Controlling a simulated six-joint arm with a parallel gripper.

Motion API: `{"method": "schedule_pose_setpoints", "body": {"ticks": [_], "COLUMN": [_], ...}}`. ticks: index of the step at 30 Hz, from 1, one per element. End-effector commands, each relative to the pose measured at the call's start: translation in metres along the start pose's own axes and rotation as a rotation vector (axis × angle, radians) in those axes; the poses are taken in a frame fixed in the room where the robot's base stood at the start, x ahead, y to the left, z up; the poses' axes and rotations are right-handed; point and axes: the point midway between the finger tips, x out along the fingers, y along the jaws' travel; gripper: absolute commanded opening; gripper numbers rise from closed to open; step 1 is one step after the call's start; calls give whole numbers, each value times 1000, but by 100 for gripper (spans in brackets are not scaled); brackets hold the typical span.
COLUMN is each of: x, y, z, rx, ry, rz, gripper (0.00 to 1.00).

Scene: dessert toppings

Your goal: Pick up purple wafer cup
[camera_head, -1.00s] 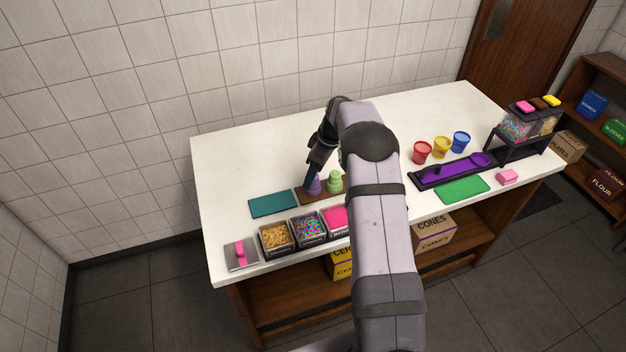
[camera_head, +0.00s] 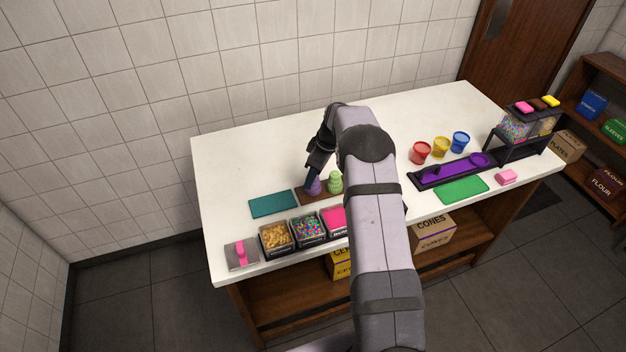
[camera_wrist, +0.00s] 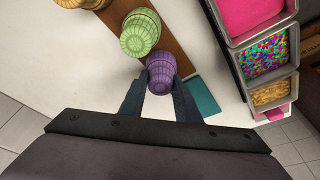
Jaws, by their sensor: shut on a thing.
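The purple wafer cup (camera_wrist: 160,68) is at the end of the brown board (camera_wrist: 172,32) in the wrist view. My gripper (camera_wrist: 160,84) is shut on it, with one dark finger on each side. In the head view the purple cup (camera_head: 313,187) shows below my gripper (camera_head: 311,176), at the board's left end. I cannot tell whether it still touches the board. A green wafer cup (camera_wrist: 140,33) stands beside it on the board, apart from my fingers. It also shows in the head view (camera_head: 335,182). A tan cup (camera_wrist: 84,3) is partly cut off at the wrist view's top edge.
Topping bins (camera_head: 308,229) stand along the front edge, right of my gripper in the wrist view. A teal mat (camera_head: 273,204) lies left of the board. Red, yellow and blue cups (camera_head: 441,147) stand to the right. The counter behind my gripper is clear.

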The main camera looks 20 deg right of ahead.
Motion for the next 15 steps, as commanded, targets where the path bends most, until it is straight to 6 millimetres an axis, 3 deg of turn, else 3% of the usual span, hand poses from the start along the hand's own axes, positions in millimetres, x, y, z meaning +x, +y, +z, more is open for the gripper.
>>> {"method": "schedule_pose_setpoints", "body": {"ticks": [5, 15], "x": [-12, -65], "y": [1, 1], "z": [-4, -19], "rx": [-1, -1], "ry": [2, 3], "rz": [3, 5], "gripper": [17, 17]}}
